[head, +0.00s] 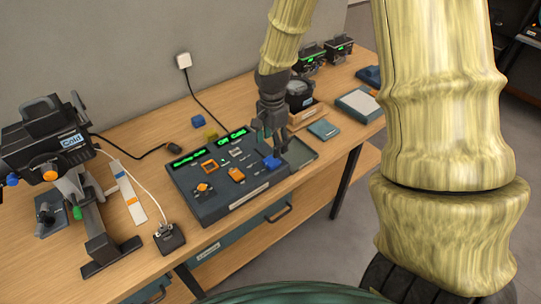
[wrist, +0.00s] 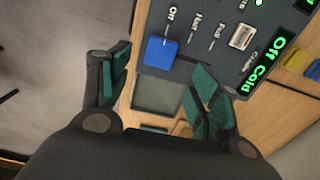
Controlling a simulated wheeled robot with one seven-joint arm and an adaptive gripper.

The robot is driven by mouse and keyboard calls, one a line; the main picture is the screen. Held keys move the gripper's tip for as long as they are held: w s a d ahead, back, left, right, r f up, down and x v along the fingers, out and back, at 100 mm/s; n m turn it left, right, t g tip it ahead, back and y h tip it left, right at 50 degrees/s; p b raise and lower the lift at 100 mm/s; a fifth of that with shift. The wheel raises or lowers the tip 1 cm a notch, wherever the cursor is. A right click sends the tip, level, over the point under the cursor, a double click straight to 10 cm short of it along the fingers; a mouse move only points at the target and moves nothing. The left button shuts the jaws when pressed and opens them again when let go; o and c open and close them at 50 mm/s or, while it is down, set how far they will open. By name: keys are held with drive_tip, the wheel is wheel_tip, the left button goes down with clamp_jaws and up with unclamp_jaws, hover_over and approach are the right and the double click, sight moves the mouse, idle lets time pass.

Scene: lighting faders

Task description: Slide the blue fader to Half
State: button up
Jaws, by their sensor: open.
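The blue fader (head: 271,162) is a blue block cap near the right edge of the dark control console (head: 222,205). In the wrist view the blue fader (wrist: 161,52) lines up with the "Off" mark, with the "Half" mark (wrist: 196,20) and then the "Full" mark to its right. A green display (wrist: 262,62) there reads "Off Cold". My gripper (head: 273,146) is open and empty, pointing down just above and behind the blue fader. In the wrist view my gripper (wrist: 160,72) has its green-padded fingers spread either side of the fader, which appears just beyond the tips; contact is not visible.
Orange controls (head: 236,174) sit on the console left of the blue fader. A shallow tray (head: 300,155) lies just right of the console. A black lamp (head: 45,125) stands at the left, and a dark round device (head: 299,96) stands behind my gripper.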

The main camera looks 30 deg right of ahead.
sight(272, 161)
drive_tip(key=shift+f+p, duration=1.05)
drive_tip(key=shift+f, duration=2.6)
